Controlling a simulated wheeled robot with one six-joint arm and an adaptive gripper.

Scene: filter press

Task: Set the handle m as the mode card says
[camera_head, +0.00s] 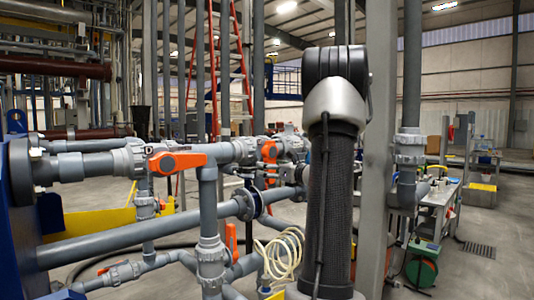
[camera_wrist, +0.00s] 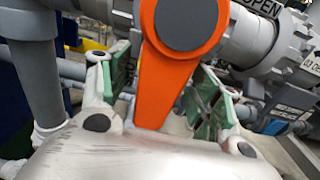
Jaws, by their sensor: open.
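In the wrist view an orange valve handle (camera_wrist: 165,85) with a dark round cap sits on a grey pipe valve and points down the picture. My gripper (camera_wrist: 160,98) is open, with one green-padded finger on each side of this handle. A gap shows on each side; whether the tip touches my gripper's body I cannot tell. In the head view several orange handles show, one lying level on the upper left pipe (camera_head: 178,161). No letter m is readable, so I cannot tell which is handle m. My gripper is hidden there, and I cannot make out a mode card.
A label reading OPEN (camera_wrist: 262,8) is on the pipe beside the handle. Grey pipes and a grey post (camera_head: 380,150) crowd the space. A coiled cream hose (camera_head: 282,255) hangs low.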

